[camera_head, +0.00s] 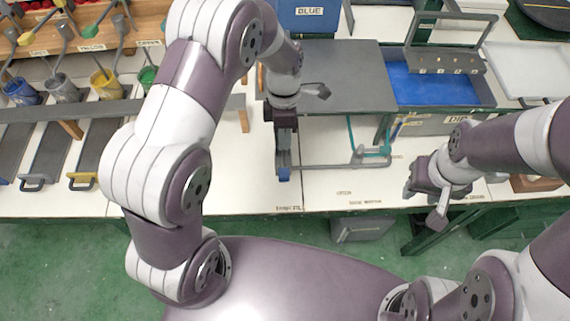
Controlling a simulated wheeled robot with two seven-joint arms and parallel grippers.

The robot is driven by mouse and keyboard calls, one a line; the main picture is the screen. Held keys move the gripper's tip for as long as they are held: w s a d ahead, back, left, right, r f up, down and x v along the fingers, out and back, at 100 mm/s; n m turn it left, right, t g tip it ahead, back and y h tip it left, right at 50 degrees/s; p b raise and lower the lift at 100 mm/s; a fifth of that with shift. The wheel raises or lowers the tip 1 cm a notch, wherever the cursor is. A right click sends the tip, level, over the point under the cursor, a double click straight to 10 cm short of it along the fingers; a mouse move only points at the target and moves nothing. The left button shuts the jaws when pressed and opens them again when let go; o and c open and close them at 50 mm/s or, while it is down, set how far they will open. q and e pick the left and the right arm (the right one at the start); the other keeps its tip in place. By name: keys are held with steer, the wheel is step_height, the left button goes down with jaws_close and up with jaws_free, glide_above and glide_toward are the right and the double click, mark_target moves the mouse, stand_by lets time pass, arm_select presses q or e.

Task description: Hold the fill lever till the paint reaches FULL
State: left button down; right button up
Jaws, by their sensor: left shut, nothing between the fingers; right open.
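The dip tank (490,100) stands at the back right with blue paint (415,87) in it; a FULL mark is not legible. A grey bar with a knob-like upright (357,156) lies in front of the tank, beside a teal tube; I cannot tell whether it is the fill lever. My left gripper (283,172) points down over the white bench at the bar's left end. It is shut with nothing held; whether it touches the bar is unclear. A small blue part shows at its tip. My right gripper (424,203) is open and empty, near the bench's front edge.
A dark grey plate (345,75) covers the bench behind my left gripper. A blue box labelled BLUE (308,16) stands at the back. Paint cups (63,91) and ladles fill the left. A pale tray (530,70) lies far right.

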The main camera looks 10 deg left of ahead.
mark_target(284, 173)
arm_select(q)
steer(key=p+x, duration=0.1)
steer(key=x, duration=0.8)
steer(key=shift+a+f+p, duration=0.1)
steer(key=shift+f+p, duration=0.1)
steer(key=shift+p, duration=0.2)
steer(key=shift+s, duration=0.1)
